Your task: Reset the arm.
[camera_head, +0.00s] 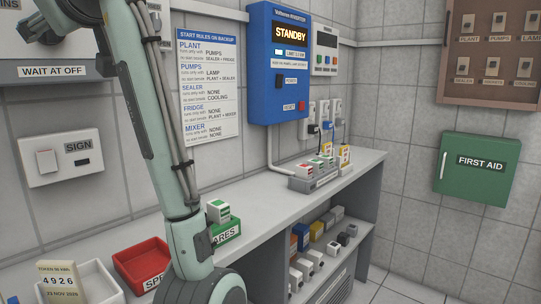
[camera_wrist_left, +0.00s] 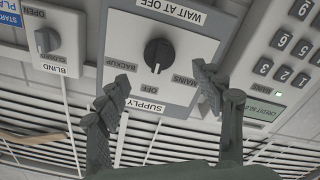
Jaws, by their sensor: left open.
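My left gripper (camera_wrist_left: 163,92) is open and empty in the left wrist view, which is turned upside down. Its two fingers are apart, on either side of a black rotary knob (camera_wrist_left: 158,52) on the supply switch plate (camera_wrist_left: 190,38). I cannot tell if they touch it. The plate is marked BACKUP, OFF and MAINS; the knob's grip lies roughly towards OFF. The right gripper is not in view.
A blue unit (camera_head: 262,60) reads STANDBY above plugs and a bench (camera_head: 270,180). The bench holds a red tray (camera_head: 130,254), a white tray (camera_head: 97,284) and a green SPARES box (camera_head: 232,231). A blind switch (camera_wrist_left: 47,42) and a keypad (camera_wrist_left: 285,50) flank the supply plate.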

